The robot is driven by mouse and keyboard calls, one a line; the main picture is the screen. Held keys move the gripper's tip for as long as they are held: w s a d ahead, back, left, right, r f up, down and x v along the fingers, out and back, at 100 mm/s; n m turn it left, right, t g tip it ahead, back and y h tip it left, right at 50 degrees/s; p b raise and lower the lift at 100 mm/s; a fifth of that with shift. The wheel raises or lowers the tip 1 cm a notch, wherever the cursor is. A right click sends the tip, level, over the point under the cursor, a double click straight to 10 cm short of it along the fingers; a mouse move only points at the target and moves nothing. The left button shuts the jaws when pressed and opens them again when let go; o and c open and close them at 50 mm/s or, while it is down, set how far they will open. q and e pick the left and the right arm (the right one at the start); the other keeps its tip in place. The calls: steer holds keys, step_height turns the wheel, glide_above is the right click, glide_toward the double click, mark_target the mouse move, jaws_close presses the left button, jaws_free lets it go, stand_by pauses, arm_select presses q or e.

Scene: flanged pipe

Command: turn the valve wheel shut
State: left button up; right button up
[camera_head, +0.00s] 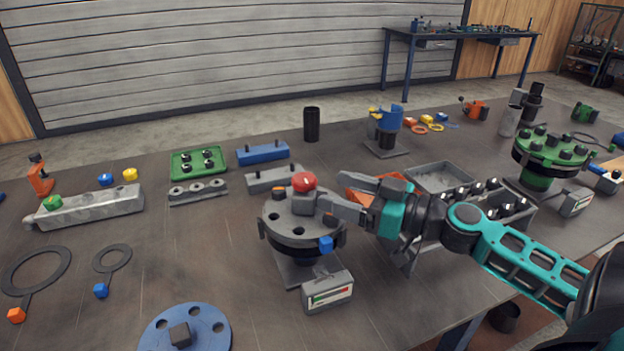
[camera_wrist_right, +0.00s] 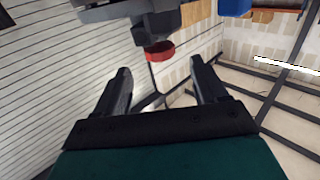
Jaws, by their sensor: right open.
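A grey round flange (camera_head: 290,222) with dark bolt holes stands on a dark plate in the middle of the table. A red rounded part (camera_head: 304,182) sits on top of it; no other clear valve wheel shows, and I cannot tell whether this is it. My right gripper (camera_head: 332,195) is open and points left, with its fingers close to the red part, beside the flange top. In the right wrist view the gripper (camera_wrist_right: 160,66) has nothing between its fingers. A red part (camera_wrist_right: 160,51) under a dark grey piece shows just beyond the fingertips. My left gripper is out of view.
A small gauge box (camera_head: 328,291) stands in front of the flange. A blue flange disc (camera_head: 205,325) lies at the front. A green flange (camera_head: 550,150) stands at right.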

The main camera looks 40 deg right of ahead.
mark_target(315, 185)
steer(key=shift+p+x, duration=0.4)
steer(key=shift+x, duration=2.65)
steer(key=c, duration=1.1)
